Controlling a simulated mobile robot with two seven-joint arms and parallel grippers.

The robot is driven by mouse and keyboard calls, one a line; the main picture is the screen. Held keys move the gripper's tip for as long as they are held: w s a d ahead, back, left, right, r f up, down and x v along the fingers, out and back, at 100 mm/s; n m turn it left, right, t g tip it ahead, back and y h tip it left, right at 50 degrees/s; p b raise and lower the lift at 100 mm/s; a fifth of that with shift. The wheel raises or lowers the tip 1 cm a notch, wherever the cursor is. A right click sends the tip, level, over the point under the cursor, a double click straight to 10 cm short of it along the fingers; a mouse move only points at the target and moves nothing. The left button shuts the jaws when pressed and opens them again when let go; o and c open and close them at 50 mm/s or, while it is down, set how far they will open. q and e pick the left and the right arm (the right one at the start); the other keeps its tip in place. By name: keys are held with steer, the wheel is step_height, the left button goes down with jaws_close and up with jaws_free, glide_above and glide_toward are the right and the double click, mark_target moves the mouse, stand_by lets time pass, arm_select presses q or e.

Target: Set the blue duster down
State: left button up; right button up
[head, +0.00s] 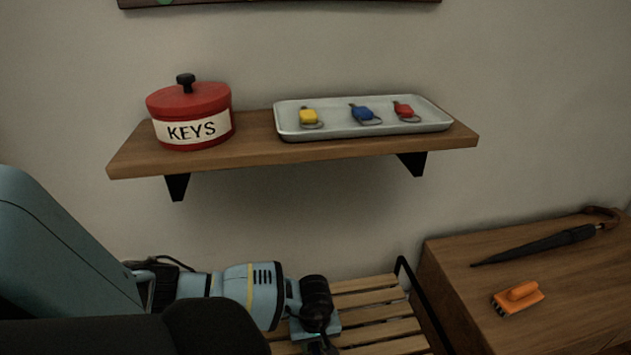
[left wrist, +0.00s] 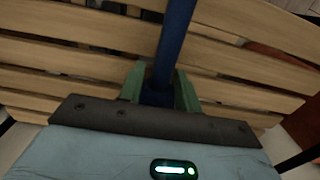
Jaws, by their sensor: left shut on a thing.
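The blue duster shows in the left wrist view as a blue handle (left wrist: 176,40) running up from between the fingers. Its head is not in sight. My left gripper (left wrist: 160,88) has its green fingers shut on this handle, over the wooden slats of a bench (left wrist: 70,60). In the head view my left gripper (head: 318,338) is low in the picture above the slatted bench (head: 375,308), and the duster cannot be made out there. I cannot tell whether the duster touches the slats. My right gripper is not in view.
A wall shelf (head: 255,140) above holds a red KEYS tin (head: 190,112) and a tray (head: 435,124) with key tags. The bench's right slats look bare.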

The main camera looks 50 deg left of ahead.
arm_select(q)
steer(key=shift+f, duration=0.25)
steer(key=o, duration=1)
steer(key=shift+r, duration=0.1)
step_height(320, 180, up, 12)
steer(key=p, duration=0.2)
steer(key=shift+p, duration=0.35)
